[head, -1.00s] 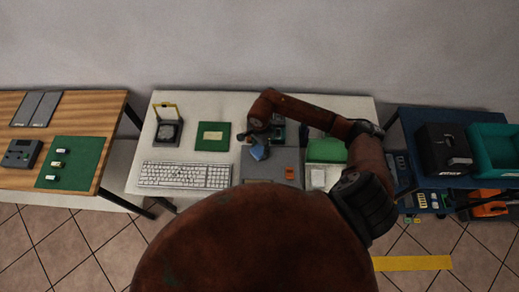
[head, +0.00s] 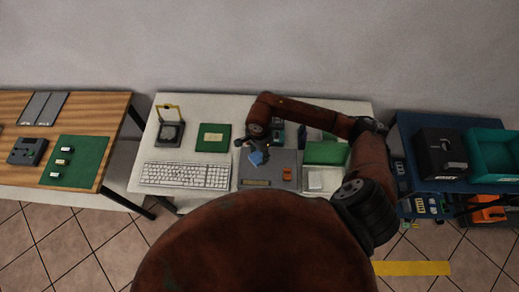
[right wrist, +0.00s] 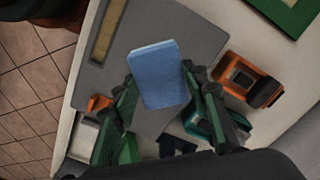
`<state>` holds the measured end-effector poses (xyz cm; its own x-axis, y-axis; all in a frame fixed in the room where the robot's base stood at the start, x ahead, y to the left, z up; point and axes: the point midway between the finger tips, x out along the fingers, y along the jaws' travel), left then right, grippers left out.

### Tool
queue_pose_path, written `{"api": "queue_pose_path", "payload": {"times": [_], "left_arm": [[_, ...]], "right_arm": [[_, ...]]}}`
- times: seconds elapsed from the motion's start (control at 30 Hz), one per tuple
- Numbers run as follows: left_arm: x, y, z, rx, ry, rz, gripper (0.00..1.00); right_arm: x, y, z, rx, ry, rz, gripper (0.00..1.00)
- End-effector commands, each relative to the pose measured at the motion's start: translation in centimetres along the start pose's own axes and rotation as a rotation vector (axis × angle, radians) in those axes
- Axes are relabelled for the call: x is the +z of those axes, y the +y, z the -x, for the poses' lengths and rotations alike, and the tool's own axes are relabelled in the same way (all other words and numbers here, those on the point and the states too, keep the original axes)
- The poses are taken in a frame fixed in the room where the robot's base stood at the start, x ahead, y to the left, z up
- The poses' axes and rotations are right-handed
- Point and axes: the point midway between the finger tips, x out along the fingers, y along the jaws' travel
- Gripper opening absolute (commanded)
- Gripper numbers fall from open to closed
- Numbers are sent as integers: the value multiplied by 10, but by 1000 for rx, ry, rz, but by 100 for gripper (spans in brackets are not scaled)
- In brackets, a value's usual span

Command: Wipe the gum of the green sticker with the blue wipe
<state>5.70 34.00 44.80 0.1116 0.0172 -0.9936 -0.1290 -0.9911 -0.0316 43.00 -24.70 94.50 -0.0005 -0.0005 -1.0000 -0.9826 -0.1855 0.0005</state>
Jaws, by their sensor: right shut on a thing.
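The blue wipe (head: 257,157) is a small light-blue block held over the grey mat (head: 270,168). My right gripper (head: 254,145) is shut on it, and in the right wrist view the wipe (right wrist: 158,70) stands out between the fingers. A green square with a pale patch (head: 213,137) lies left of the mat, apart from the wipe. A narrow tan strip (head: 257,182) lies along the mat's front edge, and it also shows in the right wrist view (right wrist: 108,32). I cannot tell for sure which holds the sticker's gum. My left gripper is not in view.
A keyboard (head: 186,175) lies at front left, with a yellow-handled device (head: 170,128) behind it. An orange piece (head: 287,174) lies on the mat. An orange-black device (right wrist: 250,80) and a teal one (right wrist: 205,125) are near my fingers.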

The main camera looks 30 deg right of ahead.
Motion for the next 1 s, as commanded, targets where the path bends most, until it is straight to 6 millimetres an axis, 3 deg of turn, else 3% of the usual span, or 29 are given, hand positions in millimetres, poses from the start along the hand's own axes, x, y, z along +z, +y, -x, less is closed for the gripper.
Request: {"api": "queue_pose_path", "payload": {"times": [0.33,1.0], "left_arm": [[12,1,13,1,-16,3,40],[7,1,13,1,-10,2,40]], "right_arm": [[-2,1,29,-1,1,-4,22],[-2,1,29,-1,0,-4,22]]}}
